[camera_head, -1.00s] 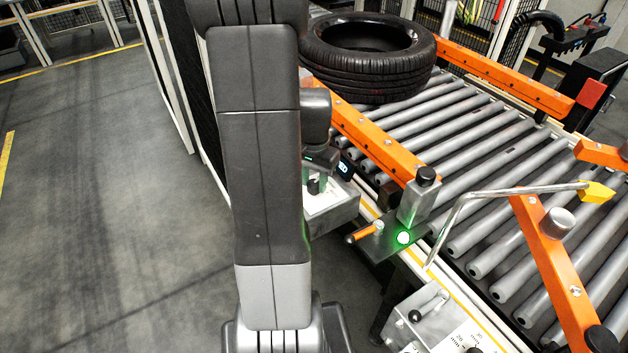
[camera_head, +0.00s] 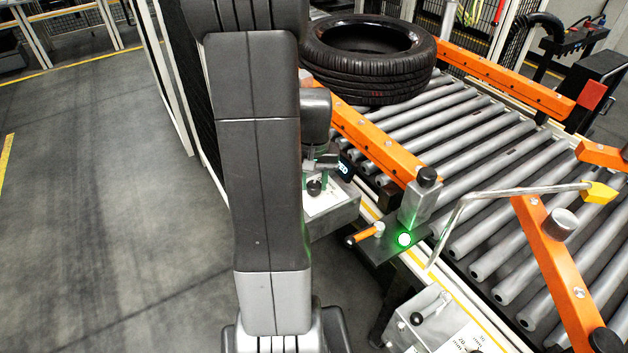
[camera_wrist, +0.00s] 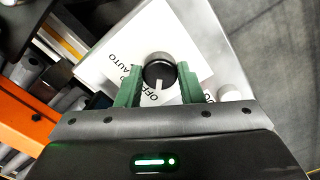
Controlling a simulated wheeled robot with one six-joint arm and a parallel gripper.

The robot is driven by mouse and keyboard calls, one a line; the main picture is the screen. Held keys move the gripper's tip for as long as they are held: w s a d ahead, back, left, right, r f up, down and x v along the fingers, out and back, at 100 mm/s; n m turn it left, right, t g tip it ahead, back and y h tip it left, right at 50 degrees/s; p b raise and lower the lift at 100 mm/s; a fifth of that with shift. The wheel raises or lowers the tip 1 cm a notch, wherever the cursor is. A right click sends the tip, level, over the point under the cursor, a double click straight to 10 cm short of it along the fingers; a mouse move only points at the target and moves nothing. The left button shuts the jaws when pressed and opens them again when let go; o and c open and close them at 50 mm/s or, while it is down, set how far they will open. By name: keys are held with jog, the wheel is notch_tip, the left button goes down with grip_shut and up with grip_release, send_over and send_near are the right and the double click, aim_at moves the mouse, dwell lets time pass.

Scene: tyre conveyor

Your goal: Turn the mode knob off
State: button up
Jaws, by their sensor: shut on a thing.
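The mode knob (camera_wrist: 160,70) is black and round, with a white pointer mark, on a white label plate in the wrist view. The mark points down the picture, towards the printed letters OFF. My gripper (camera_wrist: 161,78) has one green finger on each side of the knob and is shut on it. In the head view my gripper (camera_head: 319,167) is partly hidden behind my arm, at the control box (camera_head: 335,218) beside the conveyor. The knob's mark cannot be made out there.
A black tyre (camera_head: 367,58) lies on the conveyor rollers (camera_head: 455,130) behind an orange guide rail (camera_head: 375,140). A green lamp (camera_head: 404,239) glows right of the box, near an orange handle (camera_head: 364,234). Open floor (camera_head: 110,200) lies to the left.

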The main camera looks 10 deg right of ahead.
aim_at(314, 184)
jog(key=o, duration=1)
notch_tip(314, 184, up, 14)
jog(key=shift+f, duration=0.1)
notch_tip(314, 184, down, 14)
jog(key=shift+r, duration=0.1)
dwell(0.7)
